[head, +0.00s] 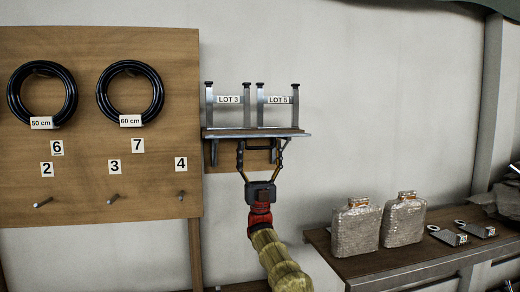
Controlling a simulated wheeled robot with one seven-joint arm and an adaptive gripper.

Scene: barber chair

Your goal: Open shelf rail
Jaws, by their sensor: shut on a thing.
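A small shelf (215,134) is mounted beside the wooden panel. Its thin rail runs along the front edge (297,133). Two grey metal frames labelled LOT 3 (229,99) and LOT 5 (278,99) stand on the shelf. My gripper (261,144) is at the front of the shelf, just below its top edge. Its fingers are spread apart, with their tips at the rail, and it is shut on the rail. The exact contact is too small to make out, and the gripper covers part of the shelf's underside.
The wooden panel (100,190) at left carries two black hose coils (42,93) (130,93), number labels and pegs. At lower right a bench (390,263) holds two wrapped flasks (356,229) (403,220) and metal tags (447,236). The wall right of the shelf is bare.

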